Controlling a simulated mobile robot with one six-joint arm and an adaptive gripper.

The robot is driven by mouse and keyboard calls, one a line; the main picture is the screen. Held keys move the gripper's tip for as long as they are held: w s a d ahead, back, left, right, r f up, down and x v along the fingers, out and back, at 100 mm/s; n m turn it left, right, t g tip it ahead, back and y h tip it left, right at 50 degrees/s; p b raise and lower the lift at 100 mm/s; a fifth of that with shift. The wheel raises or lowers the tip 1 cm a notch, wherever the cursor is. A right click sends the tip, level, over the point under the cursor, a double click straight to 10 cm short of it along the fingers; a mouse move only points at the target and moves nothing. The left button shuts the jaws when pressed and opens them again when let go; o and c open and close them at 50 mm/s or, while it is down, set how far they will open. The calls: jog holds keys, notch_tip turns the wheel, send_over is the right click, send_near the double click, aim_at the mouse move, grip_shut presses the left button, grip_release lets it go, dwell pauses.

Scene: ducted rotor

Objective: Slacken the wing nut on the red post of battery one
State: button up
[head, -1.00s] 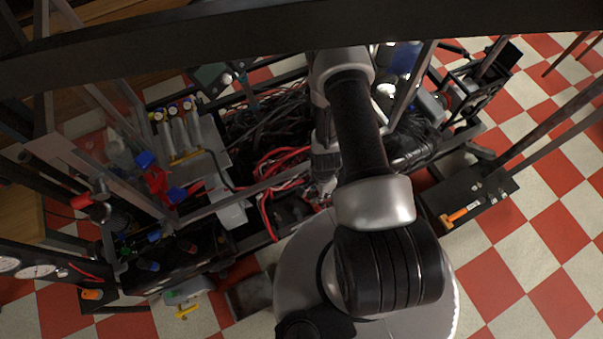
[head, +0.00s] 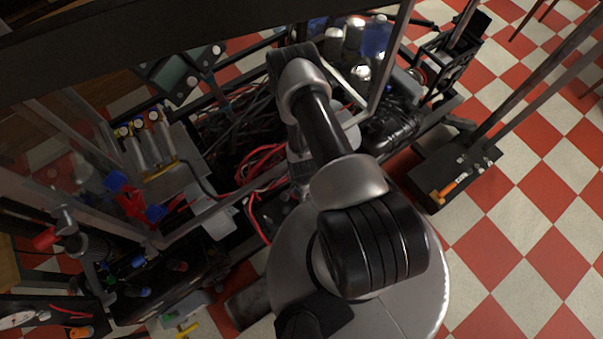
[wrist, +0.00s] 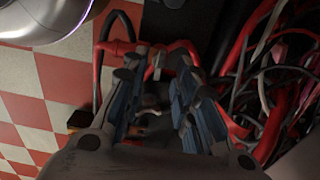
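My gripper (wrist: 157,75) fills the middle of the wrist view. Its two fingers with blue-grey pads stand apart, with a gap between them. A red cable (wrist: 122,47) crosses near the fingertips, next to a small pale metal part (wrist: 158,62) between the tips. I cannot tell whether that part is the wing nut or the battery post. A small metal piece also shows deeper between the fingers, unclear. In the head view the wrist end of my arm hangs beside red cables (head: 262,160); the fingers are hidden there. Battery one cannot be made out surely.
Red, black and white cables (wrist: 270,75) crowd the right of the wrist view. In the head view, dark frame bars surround the equipment. An orange-handled tool (head: 453,187) lies on a black box at right. Open checkered floor (head: 530,220) lies at right.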

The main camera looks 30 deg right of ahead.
jog(key=shift+f+b, duration=0.4)
jog(key=shift+f, duration=1.2)
grip_shut()
